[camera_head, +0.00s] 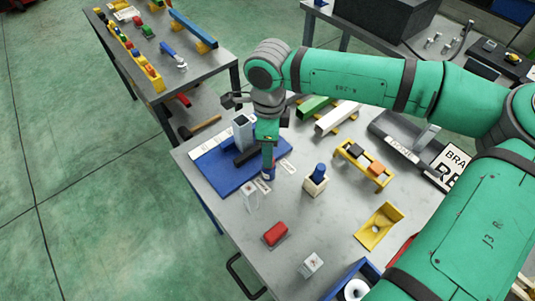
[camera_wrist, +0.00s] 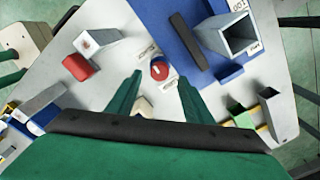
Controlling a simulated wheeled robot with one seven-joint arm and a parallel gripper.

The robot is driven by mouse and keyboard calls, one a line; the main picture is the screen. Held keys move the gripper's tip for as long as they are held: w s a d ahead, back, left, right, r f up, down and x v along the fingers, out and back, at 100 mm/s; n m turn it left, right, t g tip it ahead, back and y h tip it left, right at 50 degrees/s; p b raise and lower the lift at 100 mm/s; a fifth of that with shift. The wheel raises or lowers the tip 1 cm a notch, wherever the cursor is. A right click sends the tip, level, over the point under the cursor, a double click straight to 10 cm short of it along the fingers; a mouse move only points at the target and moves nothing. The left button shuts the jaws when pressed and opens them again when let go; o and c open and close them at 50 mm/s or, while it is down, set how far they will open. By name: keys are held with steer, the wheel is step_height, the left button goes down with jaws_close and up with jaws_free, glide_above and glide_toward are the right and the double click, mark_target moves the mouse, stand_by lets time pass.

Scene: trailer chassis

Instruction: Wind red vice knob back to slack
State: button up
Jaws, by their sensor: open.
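The red vice knob (camera_wrist: 159,70) shows in the wrist view as a small round red cap with a white line across it. It sits beside the blue vice base (camera_wrist: 189,33), with small labels near it. My gripper (camera_wrist: 160,79) is open, its two green fingers on either side of the knob in the picture; I cannot tell if they touch it. In the head view my gripper (camera_head: 268,172) points down at the bench and mostly hides the knob. The blue base (camera_head: 218,174) carries a grey square tube (camera_head: 242,128) and a dark jaw bar (camera_head: 246,156).
A red block (camera_head: 275,233), a blue peg in a pale holder (camera_head: 315,184), a yellow rack (camera_head: 350,150) and a yellow bracket (camera_head: 378,228) stand on the bench. A small pale block (camera_head: 251,197) is close to my gripper.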

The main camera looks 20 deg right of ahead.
step_height(320, 180, up, 6)
steer(key=shift+r, duration=0.25)
